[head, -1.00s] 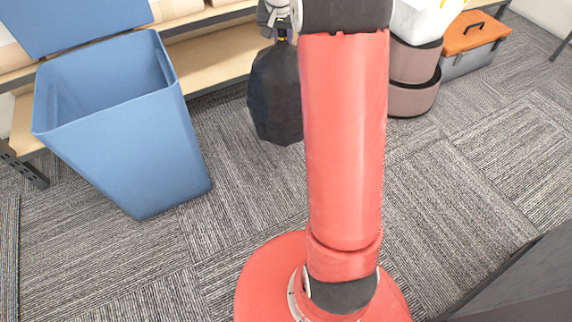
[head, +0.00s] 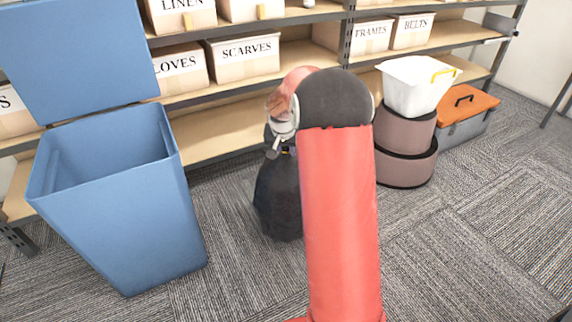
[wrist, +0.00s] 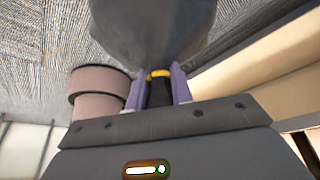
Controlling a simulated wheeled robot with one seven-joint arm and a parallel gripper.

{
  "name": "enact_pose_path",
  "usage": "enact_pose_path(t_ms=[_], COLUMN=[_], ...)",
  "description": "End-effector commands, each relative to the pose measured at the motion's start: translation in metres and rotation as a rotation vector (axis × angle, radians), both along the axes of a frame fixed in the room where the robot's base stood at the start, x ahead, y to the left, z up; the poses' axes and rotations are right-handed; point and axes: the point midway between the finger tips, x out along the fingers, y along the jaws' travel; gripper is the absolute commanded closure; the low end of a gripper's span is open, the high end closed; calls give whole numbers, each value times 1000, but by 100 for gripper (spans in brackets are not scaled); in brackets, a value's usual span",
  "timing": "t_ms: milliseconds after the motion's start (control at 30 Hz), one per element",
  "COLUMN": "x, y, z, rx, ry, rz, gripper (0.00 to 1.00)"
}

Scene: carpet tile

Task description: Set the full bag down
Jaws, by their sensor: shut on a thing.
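The full bag (head: 277,200) is dark grey to black and hangs upright to the right of the blue bin. My gripper (wrist: 158,88) is shut on its gathered neck, with a yellow tie showing between the purple fingers in the wrist view. The bag's body (wrist: 150,28) fills the top middle of that view. In the head view my arm covers the bag's right side and most of the gripper. The bag's bottom is close to the carpet; I cannot tell whether it touches.
The blue bin (head: 130,220) stands open at left. Behind is a shelf rack (head: 215,137) with labelled boxes. A white tub (head: 412,88) sits on brown round containers (head: 405,150), beside an orange-lidded toolbox (head: 470,105). Carpet is clear at front right.

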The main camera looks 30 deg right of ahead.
Motion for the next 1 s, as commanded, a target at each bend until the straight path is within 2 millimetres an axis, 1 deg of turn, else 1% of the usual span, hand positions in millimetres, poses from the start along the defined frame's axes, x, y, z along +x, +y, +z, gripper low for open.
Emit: enact_pose_path(t_ms=[200,300,400,667,800,833,967,1000], x=[0,1,1,1,1,0,0,0], y=[0,0,0,0,0,0,0,0], z=[-35,-47,-52,-52,-56,-57,-57,-57], rx=[0,-1,-2,-1,-1,0,0,0], ry=[0,-1,-2,-3,-3,1,1,1], rz=[1,1,0,0,0,0,0,0], gripper=[100,100,100,100,100,75,58,56])
